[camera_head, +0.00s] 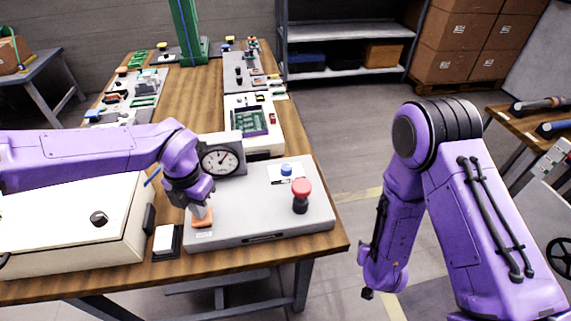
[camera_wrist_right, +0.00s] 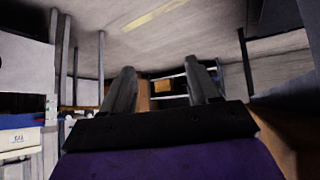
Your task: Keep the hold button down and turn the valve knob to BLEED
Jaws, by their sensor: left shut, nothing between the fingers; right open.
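A grey panel box (camera_head: 262,211) stands at the front of the wooden table. My left gripper (camera_head: 201,214) is shut and empty, pointing down with its tips on or just above an orange pad (camera_head: 203,223) at the panel's left front. The tips hide part of the pad; I cannot tell whether it is pressed. A blue knob (camera_head: 286,169) sits on a white label plate at the back, its lettering unreadable. A red mushroom-shaped knob (camera_head: 301,188) stands on a dark stem at the right. My right gripper is open and empty in the right wrist view (camera_wrist_right: 164,84), away from the panel.
A dial gauge (camera_head: 221,159) stands at the panel's back left. A cream box (camera_head: 75,225) lies to the left. A green circuit board unit (camera_head: 253,121) and other devices fill the table behind. Open floor lies between the table's right edge and my right arm.

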